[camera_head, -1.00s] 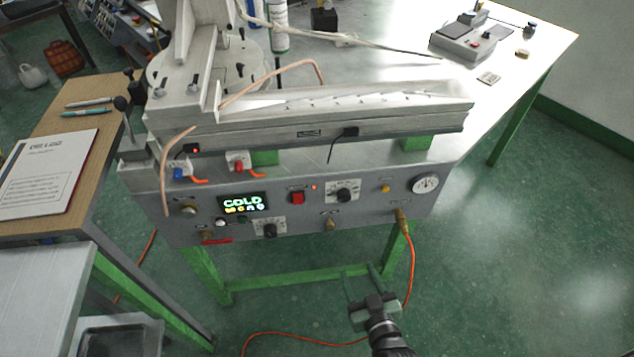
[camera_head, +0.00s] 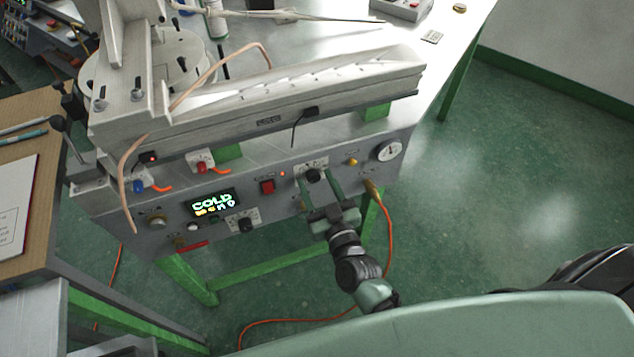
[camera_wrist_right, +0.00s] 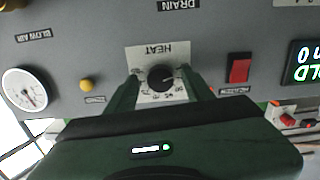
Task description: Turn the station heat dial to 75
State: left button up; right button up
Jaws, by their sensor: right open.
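The heat dial (camera_head: 313,175) is a black knob on a white scale plate on the station's grey front panel (camera_head: 280,207). In the right wrist view the dial (camera_wrist_right: 160,77) sits under an upside-down HEAT label. My right gripper (camera_head: 318,188) is open, its two green fingers on either side of the dial; I cannot tell whether they touch it. The fingers also flank the knob in the wrist view (camera_wrist_right: 162,88). The display (camera_head: 213,203) reads COLD. The dial's exact setting is too small to read. My left gripper is not in view.
A red switch (camera_head: 267,187) is left of the dial; a yellow button (camera_head: 352,161) and a gauge (camera_head: 389,150) are right. A second knob (camera_head: 245,224) is lower left. An orange hose (camera_head: 388,240) hangs from a brass fitting near my right arm.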

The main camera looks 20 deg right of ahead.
grip_shut()
